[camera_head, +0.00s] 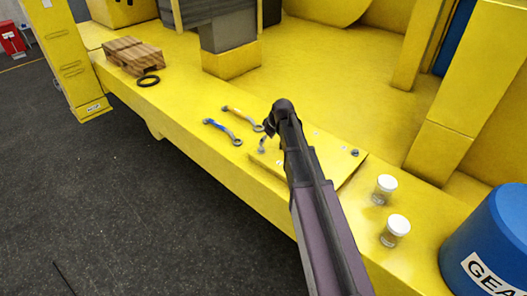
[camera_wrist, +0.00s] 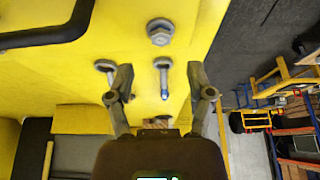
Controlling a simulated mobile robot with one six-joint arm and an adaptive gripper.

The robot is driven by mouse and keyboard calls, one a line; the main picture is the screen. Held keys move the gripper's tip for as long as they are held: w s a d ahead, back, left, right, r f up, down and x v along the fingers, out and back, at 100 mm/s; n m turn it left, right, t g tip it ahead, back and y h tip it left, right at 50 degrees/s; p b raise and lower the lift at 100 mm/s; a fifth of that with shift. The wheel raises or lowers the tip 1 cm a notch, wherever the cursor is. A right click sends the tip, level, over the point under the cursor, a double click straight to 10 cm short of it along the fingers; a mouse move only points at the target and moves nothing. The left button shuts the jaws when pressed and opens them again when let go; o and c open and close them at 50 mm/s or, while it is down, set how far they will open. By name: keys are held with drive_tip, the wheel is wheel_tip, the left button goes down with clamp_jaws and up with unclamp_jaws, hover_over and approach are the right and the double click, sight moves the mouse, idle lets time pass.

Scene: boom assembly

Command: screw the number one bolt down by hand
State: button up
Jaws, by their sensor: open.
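No numbers are legible, so I cannot tell which is number one. In the head view my gripper (camera_head: 273,120) is over the edge of a yellow plate (camera_head: 335,160), beside a standing bolt (camera_head: 262,146).
A blue-handled wrench (camera_head: 221,130) and an orange-handled wrench (camera_head: 242,118) lie left of the plate. Two white-lidded jars (camera_head: 395,231) and a blue drum (camera_head: 492,240) are at the right. A wooden block (camera_head: 133,55) and black ring (camera_head: 148,81) lie at the far left.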

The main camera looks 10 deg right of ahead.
sight(262, 149)
drive_tip(key=shift+b+x, duration=2.4)
drive_tip(key=shift+x, duration=0.55)
clamp_jaws()
drive_tip(key=shift+d, duration=0.2)
drive_tip(key=shift+a, duration=0.15)
